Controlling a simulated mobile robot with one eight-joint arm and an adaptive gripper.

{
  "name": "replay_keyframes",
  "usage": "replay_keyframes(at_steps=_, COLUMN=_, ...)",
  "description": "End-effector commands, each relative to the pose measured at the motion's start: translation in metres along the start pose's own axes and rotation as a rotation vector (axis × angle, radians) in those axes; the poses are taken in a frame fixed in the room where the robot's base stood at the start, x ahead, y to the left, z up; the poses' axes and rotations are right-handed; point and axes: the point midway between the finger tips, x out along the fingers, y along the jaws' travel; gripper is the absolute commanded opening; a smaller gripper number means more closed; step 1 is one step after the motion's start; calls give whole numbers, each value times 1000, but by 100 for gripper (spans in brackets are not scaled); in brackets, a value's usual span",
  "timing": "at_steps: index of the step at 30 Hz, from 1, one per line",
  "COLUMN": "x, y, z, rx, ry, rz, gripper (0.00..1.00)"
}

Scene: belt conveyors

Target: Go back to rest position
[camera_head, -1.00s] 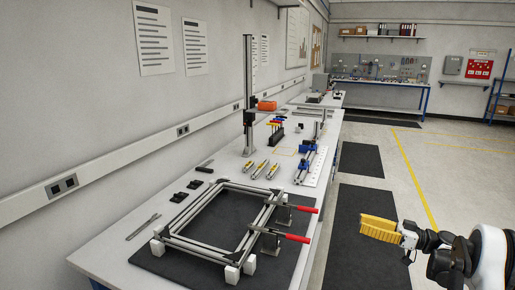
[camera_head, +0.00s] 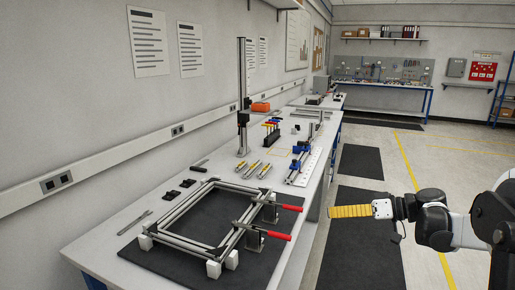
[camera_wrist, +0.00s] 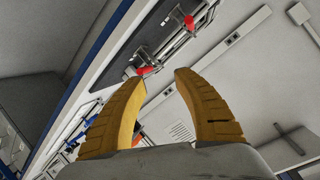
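My gripper (camera_head: 334,212) has yellow ribbed fingers and is held out in the air to the right of the workbench (camera_head: 98,258), over the aisle. It points left toward the bench in the head view. In the wrist view my gripper (camera_wrist: 158,76) shows its two fingers spread apart, with a clear gap between the tips and nothing in it. The aluminium frame (camera_head: 172,240) with red-handled clamps (camera_head: 274,236) lies on a black mat on the bench, apart from my gripper.
Yellow-grey parts (camera_head: 254,169), a blue-ended rail fixture (camera_head: 299,165) and an upright column (camera_head: 242,100) stand farther back on the bench. Black floor mats (camera_head: 362,235) lie along the aisle. The floor to the right is mostly clear. Another bench (camera_head: 385,88) stands at the far wall.

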Motion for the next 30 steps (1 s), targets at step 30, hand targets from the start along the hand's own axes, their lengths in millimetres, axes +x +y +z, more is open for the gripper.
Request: replay_keyframes(at_steps=30, x=-84, y=-220, z=212, rx=154, ry=-253, rz=969, gripper=37)
